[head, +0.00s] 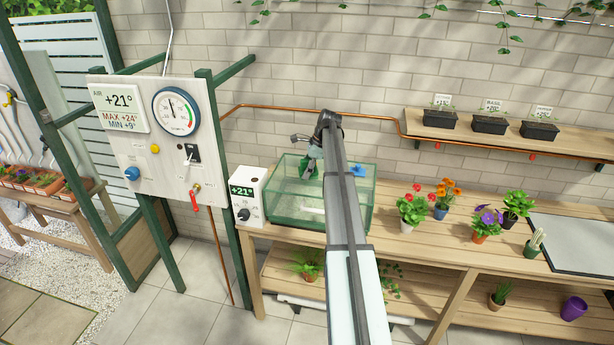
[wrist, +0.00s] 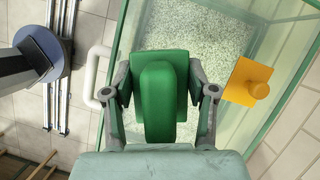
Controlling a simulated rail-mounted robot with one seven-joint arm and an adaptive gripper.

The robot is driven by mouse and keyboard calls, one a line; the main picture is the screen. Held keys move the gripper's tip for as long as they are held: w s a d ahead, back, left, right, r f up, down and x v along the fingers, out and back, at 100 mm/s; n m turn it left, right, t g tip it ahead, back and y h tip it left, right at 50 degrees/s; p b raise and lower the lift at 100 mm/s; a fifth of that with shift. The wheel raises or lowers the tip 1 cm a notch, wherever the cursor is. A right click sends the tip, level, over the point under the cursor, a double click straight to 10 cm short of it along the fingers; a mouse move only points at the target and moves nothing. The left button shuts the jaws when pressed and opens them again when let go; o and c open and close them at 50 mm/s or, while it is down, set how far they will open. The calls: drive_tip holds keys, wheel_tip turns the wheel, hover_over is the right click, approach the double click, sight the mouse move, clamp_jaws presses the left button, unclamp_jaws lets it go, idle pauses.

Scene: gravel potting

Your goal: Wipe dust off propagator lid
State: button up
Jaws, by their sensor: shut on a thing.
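The glass propagator (head: 345,222) stands on the bench, with clear greenish walls and a flat lid (head: 287,180). In the wrist view a pale speckled layer, which looks like dust, covers much of the lid (wrist: 205,38). My gripper (head: 311,168) is over the lid, shut on a green wiping block (wrist: 160,95) with a raised middle. The block's underside is hidden, so I cannot tell whether it touches the lid. A white handle (wrist: 94,72) is at the lid's edge. An orange knobbed plate (wrist: 249,82) is on the lid's right in the wrist view.
A blue piece (head: 357,170) shows on the propagator, right of my arm. A white thermostat box (head: 246,197) reading +21° stands close on its left. Flower pots (head: 412,211) stand to the right on the bench. A copper pipe (head: 275,106) runs along the wall behind.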

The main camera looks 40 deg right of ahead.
sight(306, 159)
drive_tip(key=shift+r, duration=2.2)
